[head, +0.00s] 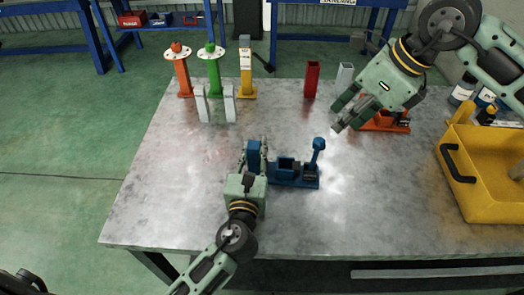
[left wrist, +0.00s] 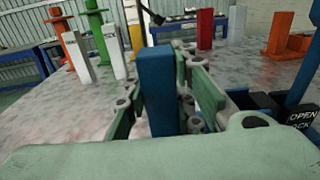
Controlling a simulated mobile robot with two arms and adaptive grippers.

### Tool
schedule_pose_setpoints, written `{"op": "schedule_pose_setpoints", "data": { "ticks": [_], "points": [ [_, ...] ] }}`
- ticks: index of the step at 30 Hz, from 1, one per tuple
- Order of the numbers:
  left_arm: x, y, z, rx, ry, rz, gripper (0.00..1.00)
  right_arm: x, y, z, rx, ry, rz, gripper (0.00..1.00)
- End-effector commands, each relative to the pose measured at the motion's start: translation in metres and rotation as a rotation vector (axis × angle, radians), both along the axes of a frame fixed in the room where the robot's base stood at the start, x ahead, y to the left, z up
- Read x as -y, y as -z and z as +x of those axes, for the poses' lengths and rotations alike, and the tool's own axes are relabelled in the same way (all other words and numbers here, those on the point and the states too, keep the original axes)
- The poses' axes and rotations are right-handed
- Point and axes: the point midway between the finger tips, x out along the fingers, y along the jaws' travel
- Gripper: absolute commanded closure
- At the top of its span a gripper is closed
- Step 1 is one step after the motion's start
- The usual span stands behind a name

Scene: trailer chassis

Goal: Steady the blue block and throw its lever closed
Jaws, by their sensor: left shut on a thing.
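The blue block (head: 287,172) sits on the grey table, with an upright post at its left end and a lever (head: 318,150) standing up at its right end. My left gripper (head: 254,157) is shut on the post. In the left wrist view the blue post (left wrist: 156,85) stands between the fingers, and the block's base with "OPEN" and "LOCK" lettering (left wrist: 298,124) shows at the right. My right gripper (head: 345,112) is in the air above and right of the lever, apart from it. I cannot tell its finger gap.
Orange (head: 181,70), green (head: 212,68) and yellow (head: 246,75) stands are at the back left, with two grey posts before them. A red post (head: 312,80) and an orange block (head: 385,120) are further right. A yellow bin (head: 485,205) is at the right edge. The front table is clear.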

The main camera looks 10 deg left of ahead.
Motion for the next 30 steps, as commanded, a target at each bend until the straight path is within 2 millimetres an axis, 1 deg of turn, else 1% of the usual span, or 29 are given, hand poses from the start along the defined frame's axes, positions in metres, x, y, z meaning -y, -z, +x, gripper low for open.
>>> {"op": "schedule_pose_setpoints", "data": {
  "ticks": [1, 2, 5, 7, 10, 12, 14, 15, 18, 21, 24, 27, 30],
  "points": [
    [0.000, 0.000, 0.000, 0.000, 0.000, 0.000, 1.00, -0.006, 0.005, -0.003, -0.005, -0.011, 0.015, 0.83],
    [0.000, 0.000, 0.000, 0.000, 0.000, 0.000, 1.00, -0.011, 0.008, -0.004, -0.008, -0.018, 0.031, 0.85],
    [0.000, 0.000, 0.000, 0.000, 0.000, 0.000, 1.00, -0.037, 0.024, -0.014, -0.020, -0.054, 0.117, 0.94],
    [0.000, 0.000, 0.000, 0.000, 0.000, 0.000, 1.00, -0.064, 0.037, -0.025, -0.033, -0.083, 0.208, 1.00],
    [0.000, 0.000, 0.000, 0.000, 0.000, 0.000, 1.00, -0.105, 0.051, -0.047, -0.056, -0.121, 0.370, 1.00],
    [0.000, 0.000, 0.000, 0.000, 0.000, 0.000, 1.00, -0.132, 0.055, -0.063, -0.072, -0.134, 0.491, 1.00],
    [0.000, 0.000, 0.000, 0.000, 0.000, 0.000, 1.00, -0.152, 0.057, -0.077, -0.088, -0.137, 0.594, 1.00],
    [0.000, 0.000, 0.000, 0.000, 0.000, 0.000, 1.00, -0.165, 0.056, -0.087, -0.101, -0.135, 0.664, 1.00],
    [0.000, 0.000, 0.000, 0.000, 0.000, 0.000, 1.00, -0.191, 0.050, -0.109, -0.136, -0.109, 0.841, 1.00],
    [0.000, 0.000, 0.000, 0.000, 0.001, 0.001, 1.00, -0.210, 0.039, -0.127, -0.169, -0.058, 1.016, 1.00],
    [0.000, 0.000, 0.000, 0.000, 0.001, 0.001, 1.00, -0.220, 0.025, -0.139, -0.201, 0.019, 1.187, 1.00],
    [0.000, 0.000, 0.000, -0.001, 0.001, 0.000, 1.00, -0.222, 0.013, -0.147, -0.237, 0.129, 1.346, 1.00],
    [0.000, 0.000, 0.000, -0.001, 0.001, 0.000, 1.00, -0.217, 0.004, -0.148, -0.276, 0.267, 1.494, 1.00]
  ]
}}
